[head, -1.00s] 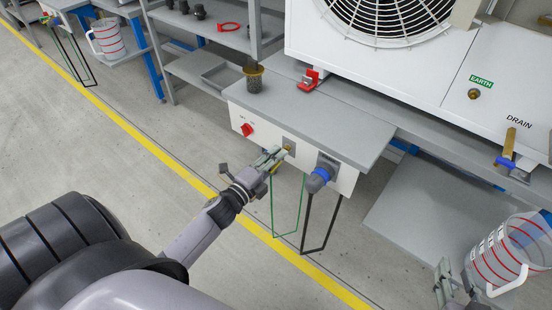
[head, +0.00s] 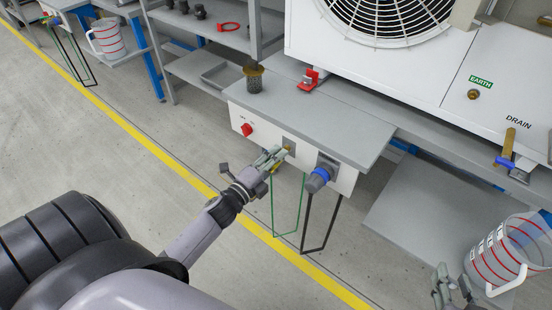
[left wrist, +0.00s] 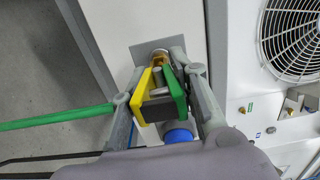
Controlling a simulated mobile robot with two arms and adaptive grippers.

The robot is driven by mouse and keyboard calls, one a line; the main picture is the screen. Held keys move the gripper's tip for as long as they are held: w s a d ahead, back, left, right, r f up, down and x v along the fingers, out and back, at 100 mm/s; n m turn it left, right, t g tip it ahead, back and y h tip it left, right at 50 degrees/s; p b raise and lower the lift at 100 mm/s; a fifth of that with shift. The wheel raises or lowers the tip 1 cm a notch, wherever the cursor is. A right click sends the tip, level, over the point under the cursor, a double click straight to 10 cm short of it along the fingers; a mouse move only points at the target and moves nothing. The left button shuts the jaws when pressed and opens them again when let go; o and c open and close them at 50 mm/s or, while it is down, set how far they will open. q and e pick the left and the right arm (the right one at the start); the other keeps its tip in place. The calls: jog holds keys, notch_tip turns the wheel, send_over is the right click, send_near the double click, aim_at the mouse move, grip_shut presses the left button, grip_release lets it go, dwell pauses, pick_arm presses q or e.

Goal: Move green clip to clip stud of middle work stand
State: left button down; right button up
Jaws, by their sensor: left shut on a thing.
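The green clip (left wrist: 172,92), with one green and one yellow side, sits between the fingers of my left gripper (left wrist: 160,98), which is shut on it. Its tip is at a brass stud (left wrist: 160,57) on a square grey plate; whether it grips the stud is unclear. In the head view my left gripper (head: 270,158) is at the white front panel of the work stand (head: 262,140), mostly hiding the clip. A green cable (left wrist: 60,118) runs left from the clip. My right gripper (head: 442,288) is partly in view at the bottom right; its opening is unclear.
Right of the stud is a blue-collared connector (head: 319,178). A red knob (head: 247,129) is on the left of the panel. Green and black cable loops (head: 305,245) hang below. A measuring jug (head: 505,255) stands near my right gripper.

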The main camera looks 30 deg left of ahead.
pick_arm(q)
jog(key=shift+w, duration=0.55)
jog(key=c, duration=1.2)
grip_release()
jog(key=s, duration=0.8)
jog(key=s+a, duration=0.1)
jog(key=s, duration=0.3)
